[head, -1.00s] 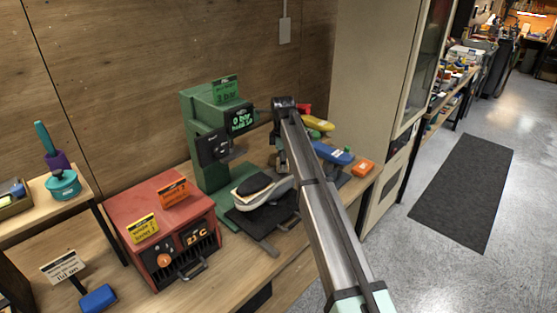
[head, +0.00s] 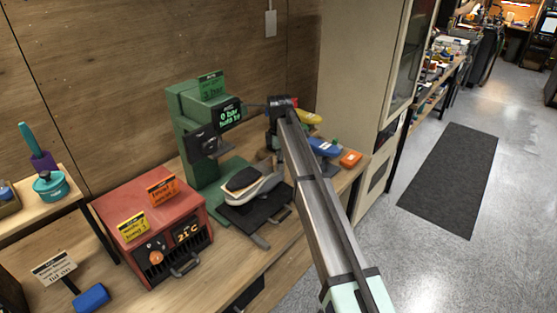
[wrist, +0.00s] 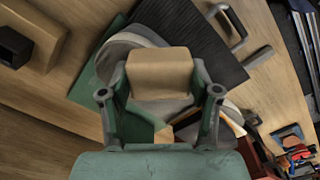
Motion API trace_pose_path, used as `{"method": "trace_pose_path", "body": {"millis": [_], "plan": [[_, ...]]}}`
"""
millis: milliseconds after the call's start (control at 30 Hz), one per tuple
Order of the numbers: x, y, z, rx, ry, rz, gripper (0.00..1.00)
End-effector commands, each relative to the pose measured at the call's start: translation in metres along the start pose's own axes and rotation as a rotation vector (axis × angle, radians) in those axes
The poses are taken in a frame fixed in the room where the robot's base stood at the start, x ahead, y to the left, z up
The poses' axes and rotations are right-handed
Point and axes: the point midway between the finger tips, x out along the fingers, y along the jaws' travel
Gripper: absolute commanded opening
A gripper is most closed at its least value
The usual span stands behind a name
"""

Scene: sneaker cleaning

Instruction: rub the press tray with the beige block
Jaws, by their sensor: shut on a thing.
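The beige block (wrist: 160,70) is held between the fingers of my gripper (wrist: 160,97) in the wrist view. The dark press tray (head: 268,211) with a bar handle lies at the foot of the green press (head: 190,120). The tray also shows at the top of the wrist view (wrist: 205,48). A grey shoe-like piece with a dark top (head: 243,180) rests over the tray's left part. In the wrist view the block is in front of pale and grey shapes beside the tray; whether it touches anything cannot be told.
A red heater box (head: 150,230) stands left of the press. A blue item (head: 324,148) and an orange item (head: 351,159) lie behind my arm to the right. A tall cabinet (head: 360,70) borders the bench on the right.

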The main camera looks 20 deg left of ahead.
Motion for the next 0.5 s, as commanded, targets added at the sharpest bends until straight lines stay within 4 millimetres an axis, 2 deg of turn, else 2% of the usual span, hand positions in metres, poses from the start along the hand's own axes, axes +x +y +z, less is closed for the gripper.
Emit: {"method": "trace_pose_path", "body": {"millis": [500], "plan": [[0.001,0.024,-0.025,0.0,0.001,0.0,0.34]]}}
